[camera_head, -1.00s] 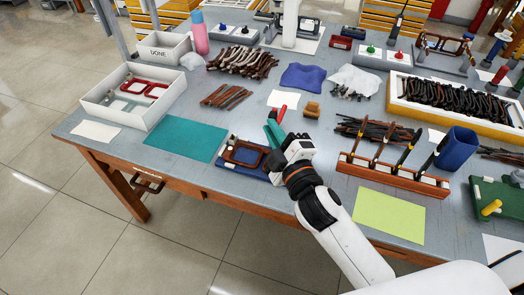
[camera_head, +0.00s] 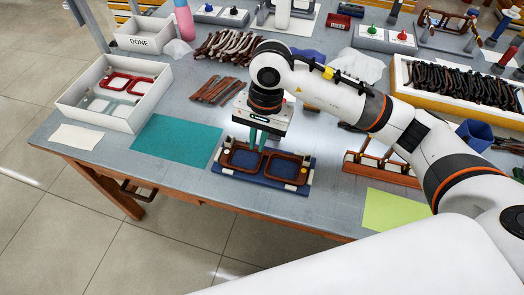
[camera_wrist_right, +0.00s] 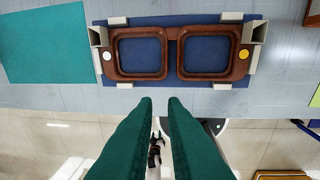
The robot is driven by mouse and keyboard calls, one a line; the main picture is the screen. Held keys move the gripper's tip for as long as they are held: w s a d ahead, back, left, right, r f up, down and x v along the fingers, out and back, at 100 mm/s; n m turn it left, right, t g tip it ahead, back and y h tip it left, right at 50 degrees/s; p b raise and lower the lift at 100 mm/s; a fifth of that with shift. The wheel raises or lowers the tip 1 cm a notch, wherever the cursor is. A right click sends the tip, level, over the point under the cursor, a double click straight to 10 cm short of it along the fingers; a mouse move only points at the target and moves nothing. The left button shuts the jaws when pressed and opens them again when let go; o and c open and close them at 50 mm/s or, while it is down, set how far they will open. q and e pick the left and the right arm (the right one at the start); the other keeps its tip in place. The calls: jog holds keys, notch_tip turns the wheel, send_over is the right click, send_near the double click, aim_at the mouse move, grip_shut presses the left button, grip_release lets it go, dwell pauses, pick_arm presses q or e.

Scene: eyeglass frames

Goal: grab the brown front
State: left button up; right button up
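The brown front (camera_wrist_right: 172,34) lies on a blue fixture pad (camera_wrist_right: 205,18), with its two lens openings side by side and small light blocks around its edge. It also shows in the head view (camera_head: 284,178), near the table's front edge. My right gripper (camera_head: 257,138) points down over the front, its green fingers covering part of it. In the right wrist view the fingertips (camera_wrist_right: 160,102) are apart with nothing between them, off the rim's edge in the picture. I cannot tell their exact height. My left gripper is not in view.
A teal mat (camera_head: 178,140) lies left of the pad. A white tray (camera_head: 75,105) holding a red front is farther left. A wooden rack (camera_head: 378,178) and a yellow-green sheet (camera_head: 395,210) are at right. Brown temple pieces (camera_head: 214,90) lie behind the mat.

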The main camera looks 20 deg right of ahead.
jog(key=w+d+h, duration=0.1)
jog(key=d, duration=0.1)
jog(key=p, duration=0.1)
send_over(266, 165)
jog(key=shift+h, duration=0.3)
jog(key=f, duration=0.5)
jog(key=shift+d+f, duration=0.25)
jog(key=shift+f, duration=0.15)
jog(key=f, duration=0.2)
jog(key=f+p, duration=0.1)
jog(key=f, duration=0.1)
jog(key=shift+s+a+f, duration=0.15)
jog(key=shift+a+f, duration=0.05)
jog(key=shift+f, duration=0.6)
jog(key=shift+c, duration=0.3)
grip_shut()
